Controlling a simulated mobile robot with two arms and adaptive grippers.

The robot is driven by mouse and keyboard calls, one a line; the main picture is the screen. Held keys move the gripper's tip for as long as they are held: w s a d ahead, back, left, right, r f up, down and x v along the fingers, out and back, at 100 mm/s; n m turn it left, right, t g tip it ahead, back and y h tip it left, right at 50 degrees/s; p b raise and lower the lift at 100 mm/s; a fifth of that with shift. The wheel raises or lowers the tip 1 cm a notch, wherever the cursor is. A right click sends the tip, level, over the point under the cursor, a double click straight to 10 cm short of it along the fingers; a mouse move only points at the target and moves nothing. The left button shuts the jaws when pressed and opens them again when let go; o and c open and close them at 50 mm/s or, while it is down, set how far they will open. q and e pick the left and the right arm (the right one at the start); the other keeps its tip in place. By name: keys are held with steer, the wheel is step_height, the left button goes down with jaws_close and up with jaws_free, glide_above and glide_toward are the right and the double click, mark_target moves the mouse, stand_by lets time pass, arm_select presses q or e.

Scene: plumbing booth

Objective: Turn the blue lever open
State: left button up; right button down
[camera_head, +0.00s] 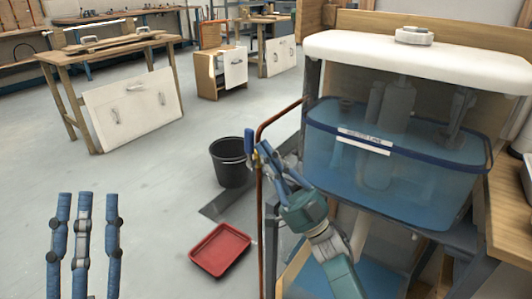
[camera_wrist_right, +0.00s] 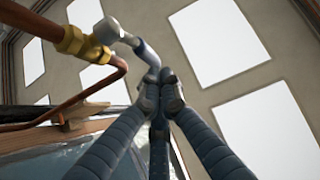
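The blue lever (camera_head: 249,143) stands at the upper left end of the copper pipe, left of the water tank, in the head view. In the right wrist view the lever (camera_wrist_right: 147,53) is a blue-grey handle on a shiny valve stem, slanting down toward my fingertips. My right gripper (camera_head: 264,152) is just right of the lever. In the right wrist view its fingertips (camera_wrist_right: 160,80) are drawn together at the lever's lower end; I cannot tell whether they touch it. My left gripper (camera_head: 85,198) is open and empty, pointing up at the lower left, far from the lever.
The copper pipe (camera_head: 260,200) runs down beside the blue tank (camera_head: 395,180) with its white lid (camera_head: 430,60). A black bucket (camera_head: 231,165) and a red tray (camera_head: 220,248) are on the floor to the left. A brass fitting (camera_wrist_right: 84,44) joins the valve. Open floor lies left.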

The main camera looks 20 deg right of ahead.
arm_select(q)
steer(key=w+f+g+y+p, duration=0.1)
steer(key=w+f+g, duration=0.2)
steer(key=f, duration=0.4)
steer(key=w+f+g+y+p, duration=0.2)
steer(key=f+g, duration=0.3)
steer(key=f, duration=0.3)
steer(key=shift+w, duration=0.85)
